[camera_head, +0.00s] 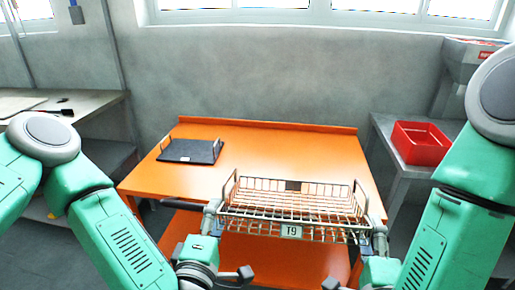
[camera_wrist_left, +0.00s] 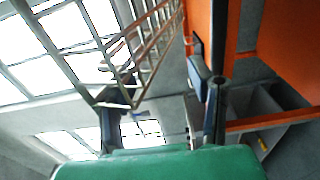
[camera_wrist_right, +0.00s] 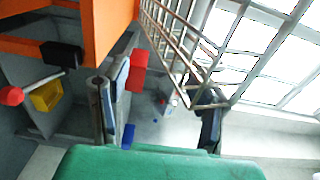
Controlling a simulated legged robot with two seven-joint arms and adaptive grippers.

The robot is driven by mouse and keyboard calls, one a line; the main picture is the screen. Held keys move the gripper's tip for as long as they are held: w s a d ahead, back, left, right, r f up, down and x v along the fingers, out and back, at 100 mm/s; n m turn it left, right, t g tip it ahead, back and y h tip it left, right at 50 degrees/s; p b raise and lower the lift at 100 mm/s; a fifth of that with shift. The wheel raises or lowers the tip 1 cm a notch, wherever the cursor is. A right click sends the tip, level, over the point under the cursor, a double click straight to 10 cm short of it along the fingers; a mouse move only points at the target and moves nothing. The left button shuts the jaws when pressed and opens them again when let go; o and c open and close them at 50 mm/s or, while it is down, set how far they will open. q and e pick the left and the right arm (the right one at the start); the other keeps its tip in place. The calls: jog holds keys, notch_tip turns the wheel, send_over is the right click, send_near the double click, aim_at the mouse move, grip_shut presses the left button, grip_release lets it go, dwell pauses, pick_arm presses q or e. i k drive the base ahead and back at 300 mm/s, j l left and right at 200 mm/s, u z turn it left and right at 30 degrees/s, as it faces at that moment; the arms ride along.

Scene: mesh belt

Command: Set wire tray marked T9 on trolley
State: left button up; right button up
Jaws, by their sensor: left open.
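The wire tray (camera_head: 300,205) is a shallow metal basket with upright end handles and a white T9 label (camera_head: 291,231) on its front. It appears level over the front part of the orange trolley (camera_head: 255,150); I cannot tell whether it rests fully on the top. My left gripper (camera_head: 211,214) is open at the tray's left end, and my right gripper (camera_head: 376,240) is open at its right end. In the left wrist view the tray's wires (camera_wrist_left: 150,50) run between the spread fingers (camera_wrist_left: 165,110). The right wrist view likewise shows wires (camera_wrist_right: 180,45) between spread fingers (camera_wrist_right: 158,108).
A black tray (camera_head: 190,151) with handles lies on the trolley's back left. A red bin (camera_head: 420,143) stands on a grey bench at right. A bench (camera_head: 60,110) is at left. The trolley top's back right is clear. A yellow bin (camera_wrist_right: 46,95) shows in the right wrist view.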

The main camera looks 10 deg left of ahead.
aim_at(294, 158)
jog(key=i, duration=1.15)
